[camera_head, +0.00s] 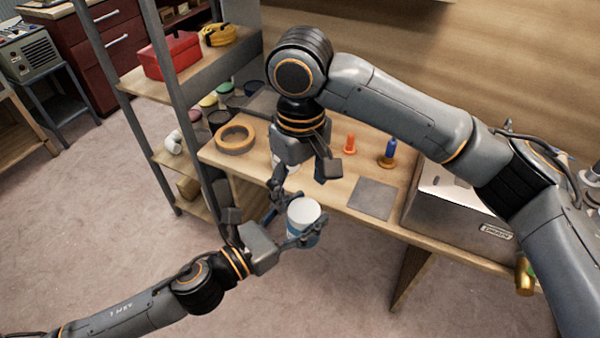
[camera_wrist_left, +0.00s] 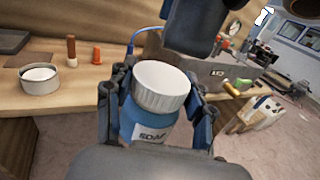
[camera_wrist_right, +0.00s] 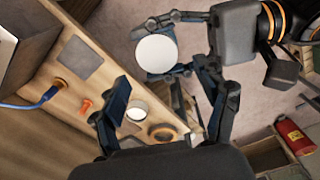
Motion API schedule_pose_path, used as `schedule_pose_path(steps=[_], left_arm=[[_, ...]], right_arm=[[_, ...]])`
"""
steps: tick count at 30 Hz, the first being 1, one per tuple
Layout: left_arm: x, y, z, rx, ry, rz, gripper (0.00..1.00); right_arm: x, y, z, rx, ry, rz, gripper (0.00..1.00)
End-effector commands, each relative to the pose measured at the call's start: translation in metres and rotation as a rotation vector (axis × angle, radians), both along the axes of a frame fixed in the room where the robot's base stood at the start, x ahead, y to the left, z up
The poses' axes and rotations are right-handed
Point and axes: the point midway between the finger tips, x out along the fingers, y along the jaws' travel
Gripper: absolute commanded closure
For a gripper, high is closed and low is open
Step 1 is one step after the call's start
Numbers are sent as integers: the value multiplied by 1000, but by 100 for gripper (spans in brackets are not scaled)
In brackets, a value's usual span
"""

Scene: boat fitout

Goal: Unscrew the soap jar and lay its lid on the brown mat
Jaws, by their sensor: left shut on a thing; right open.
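The soap jar, a blue jar with a label (camera_wrist_left: 147,128), stands upright in my left gripper (camera_head: 268,225). That gripper is shut around its blue body, in front of the workbench edge. The white ribbed lid (camera_wrist_left: 160,86) sits on top of the jar; it also shows in the right wrist view (camera_wrist_right: 157,53). My right gripper (camera_head: 302,178) is open above the jar, pointing down, its fingers apart from the lid. A flat brown patch that looks like the brown mat (camera_wrist_left: 33,60) lies on the bench in the left wrist view. In the head view it seems hidden behind my right gripper.
A grey square mat (camera_head: 373,198) lies on the bench beside a metal box (camera_head: 470,207). A white round tin (camera_wrist_left: 40,80), a tape ring (camera_head: 236,138), an orange piece (camera_head: 350,143) and a blue piece (camera_head: 388,150) stand around. A shelf post (camera_head: 180,90) rises at the left.

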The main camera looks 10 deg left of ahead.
Motion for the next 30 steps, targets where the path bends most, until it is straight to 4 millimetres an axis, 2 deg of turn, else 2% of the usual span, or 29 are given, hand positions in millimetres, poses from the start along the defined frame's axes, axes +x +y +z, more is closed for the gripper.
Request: schedule_pose_path(steps=[3,9,14,21,23,27,30], left_arm=[[0,0,1,-1,-2,-1,100],[0,0,1,-1,-2,0,100],[0,0,1,-1,-2,-1,100],[0,0,1,-1,-2,-1,100],[0,0,1,-1,-2,-1,100],[0,0,1,-1,-2,0,100],[0,0,2,-1,-3,0,100]], right_arm=[[0,0,-21,1,2,-2,26],[1,0,-45,2,1,-2,26],[1,0,-53,4,0,-1,26],[1,0,-54,4,0,-1,26],[1,0,-54,4,0,-1,36],[1,0,-54,4,0,-1,65],[0,1,-54,5,1,0,82]])
